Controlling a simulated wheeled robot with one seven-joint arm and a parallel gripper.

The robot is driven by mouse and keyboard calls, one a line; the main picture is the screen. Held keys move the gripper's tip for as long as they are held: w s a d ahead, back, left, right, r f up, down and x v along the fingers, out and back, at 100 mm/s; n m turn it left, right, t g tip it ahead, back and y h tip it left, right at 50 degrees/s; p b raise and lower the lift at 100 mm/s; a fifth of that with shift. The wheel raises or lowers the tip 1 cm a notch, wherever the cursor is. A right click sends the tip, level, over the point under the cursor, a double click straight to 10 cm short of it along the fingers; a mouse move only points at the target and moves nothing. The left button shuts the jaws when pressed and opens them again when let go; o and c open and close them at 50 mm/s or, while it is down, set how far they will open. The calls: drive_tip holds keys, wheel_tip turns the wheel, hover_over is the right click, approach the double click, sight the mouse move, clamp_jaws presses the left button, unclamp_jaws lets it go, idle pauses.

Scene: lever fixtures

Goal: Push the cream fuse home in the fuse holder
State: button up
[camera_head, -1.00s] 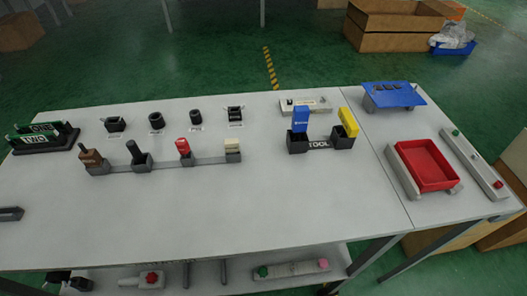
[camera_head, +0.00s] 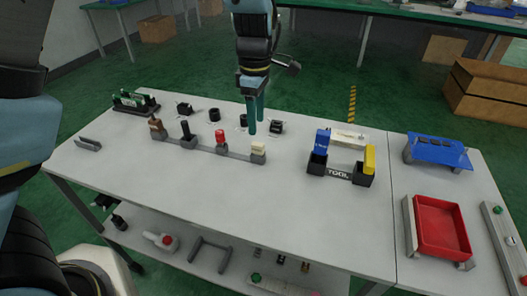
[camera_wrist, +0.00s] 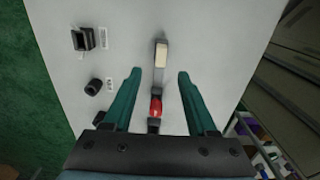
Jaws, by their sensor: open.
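The cream fuse (camera_head: 258,147) stands in a dark grey holder (camera_head: 258,159) at the right end of a low grey strip. How deep it sits is too small to tell. In the wrist view the cream fuse (camera_wrist: 162,54) shows near the top centre, ahead of and between the finger lines. My gripper (camera_head: 256,124) points down above the table, near the cream fuse in the head view. In the wrist view my gripper (camera_wrist: 160,72) has its two green fingers wide apart, with nothing held.
A red piece (camera_head: 221,135), a black one (camera_head: 186,128) and a brown one (camera_head: 156,125) stand along the strip. Several black sockets (camera_head: 277,126) stand behind. The TOOL holder (camera_head: 338,173) with blue and yellow blocks is to the right. The table front is clear.

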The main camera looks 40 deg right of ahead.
sight(258, 144)
drive_tip(key=shift+s+f+p, duration=0.2)
drive_tip(key=shift+f+p, duration=0.95)
drive_tip(key=shift+f, duration=2.95)
drive_tip(key=shift+c, duration=0.3)
clamp_jaws()
